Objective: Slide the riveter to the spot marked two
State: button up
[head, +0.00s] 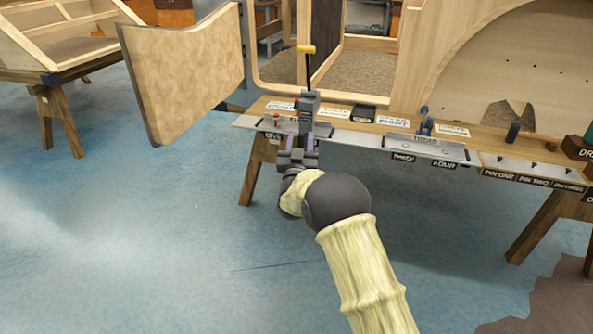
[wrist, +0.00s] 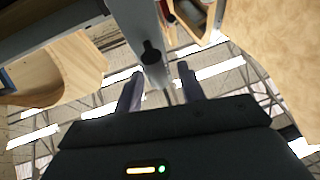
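The riveter (head: 307,104), a grey upright tool with a yellow-tipped lever, stands at the left part of the bench rail, near a label reading ONE (head: 272,135). A dark label that seems to read TWO (head: 403,157) hangs on the front edge further right. My gripper (head: 299,143) is at the riveter's front, low on it. In the wrist view, the two fingers of my gripper (wrist: 159,78) stand apart, with the riveter's grey body (wrist: 147,30) and a dark knob between and beyond them. No firm contact shows. The riveter's lower part is partly hidden by my gripper.
The bench (head: 490,137) carries a metal plate (head: 425,150), a FOUR label (head: 444,164), a blue clamp-like tool (head: 425,122) and pin labels at right. Wooden frames stand behind; a curved wooden panel (head: 186,72) hangs close at left. The blue floor in front is open.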

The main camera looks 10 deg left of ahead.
jog(key=p+v, duration=0.2)
jog(key=v, duration=1.4)
jog(key=shift+s, duration=0.2)
jog(key=shift+d, duration=0.1)
jog(key=d+g, duration=1)
jog(key=d, duration=0.6)
jog(key=s+d+f+g+h, duration=0.1)
jog(key=s+d+g, duration=0.2)
jog(key=s+d, duration=0.35)
jog(key=s+d+m+g+h, duration=0.1)
jog(key=s+d+g, duration=0.25)
jog(key=s, duration=0.65)
jog(key=s+d+f+g, duration=0.1)
jog(key=s+d+g, duration=0.2)
jog(key=s+d, duration=0.35)
notch_tip(320, 180, up, 36)
jog(key=a+p, duration=0.2)
jog(key=p, duration=3.4)
jog(key=shift+s+p, duration=0.4)
